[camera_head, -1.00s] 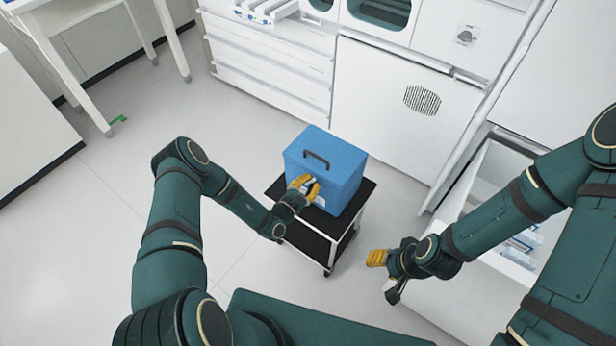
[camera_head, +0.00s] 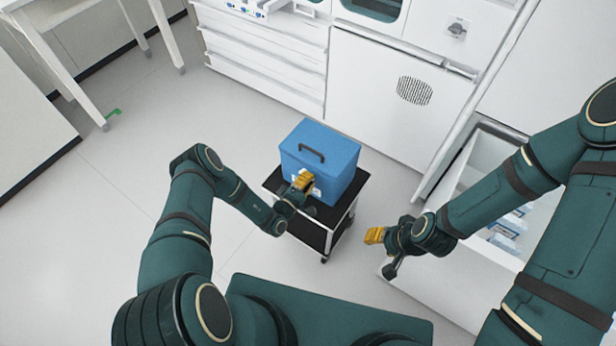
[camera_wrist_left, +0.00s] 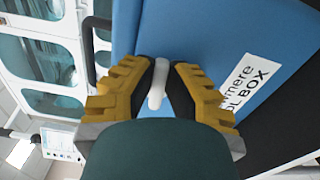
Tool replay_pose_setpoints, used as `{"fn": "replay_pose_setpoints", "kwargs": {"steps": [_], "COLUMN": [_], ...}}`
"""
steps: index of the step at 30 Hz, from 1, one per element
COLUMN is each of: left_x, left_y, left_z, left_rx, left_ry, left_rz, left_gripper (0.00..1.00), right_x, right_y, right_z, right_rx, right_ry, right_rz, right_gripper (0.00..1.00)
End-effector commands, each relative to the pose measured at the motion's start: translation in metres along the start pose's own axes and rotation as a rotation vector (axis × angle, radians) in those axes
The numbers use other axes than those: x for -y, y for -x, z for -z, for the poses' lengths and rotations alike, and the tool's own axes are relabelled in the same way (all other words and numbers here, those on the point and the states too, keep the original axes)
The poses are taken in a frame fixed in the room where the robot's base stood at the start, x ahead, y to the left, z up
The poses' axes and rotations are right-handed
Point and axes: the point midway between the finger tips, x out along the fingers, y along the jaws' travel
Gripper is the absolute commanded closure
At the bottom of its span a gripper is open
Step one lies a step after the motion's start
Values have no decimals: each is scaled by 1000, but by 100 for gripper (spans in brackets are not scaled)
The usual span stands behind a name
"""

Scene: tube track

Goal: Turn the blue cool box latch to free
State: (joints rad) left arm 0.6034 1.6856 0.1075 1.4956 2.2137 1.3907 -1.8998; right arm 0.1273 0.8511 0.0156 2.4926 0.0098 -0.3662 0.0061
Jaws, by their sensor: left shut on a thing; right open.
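The blue cool box (camera_head: 322,160) stands upright on a small black-topped cart (camera_head: 318,226), with a dark handle (camera_head: 312,153) on its lid. My left gripper (camera_head: 304,181) is at the box's front face. In the left wrist view my left gripper (camera_wrist_left: 158,92) is shut on a pale grey latch (camera_wrist_left: 158,84), one finger on each side of it. The box front (camera_wrist_left: 205,50) with a white "COOL BOX" label (camera_wrist_left: 252,82) lies behind the fingers. My right gripper (camera_head: 374,236) is open and empty, right of the cart and apart from the box.
An open white drawer (camera_head: 440,290) with packages inside lies at the right, under my right arm. White cabinets (camera_head: 380,100) stand behind the cart. A white table (camera_head: 60,20) is at the far left. The floor (camera_head: 150,130) left of the cart is clear.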

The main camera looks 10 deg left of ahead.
Motion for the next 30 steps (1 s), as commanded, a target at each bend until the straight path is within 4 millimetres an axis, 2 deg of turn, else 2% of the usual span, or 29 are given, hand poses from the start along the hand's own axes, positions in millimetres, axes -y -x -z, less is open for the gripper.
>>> {"fn": "replay_pose_setpoints", "kwargs": {"steps": [9,24,25,27,30], "left_x": [1,2,2,2,2], "left_y": [-1,-1,-1,-1,-1], "left_z": [0,0,0,0,0], "left_rx": [0,0,0,0,0], "left_ry": [-101,-115,-115,-115,-114], "left_rz": [-4,-3,-3,-3,-2], "left_gripper": [100,100,75,56,56], "right_x": [2,2,2,2,2], "right_y": [4,4,4,4,4], "right_z": [2,2,2,2,2], "right_rx": [-5,-5,-5,-5,-5], "right_ry": [-1,-1,-1,-1,-1], "right_rz": [0,0,0,0,0], "right_gripper": [53,53,53,53,53]}}
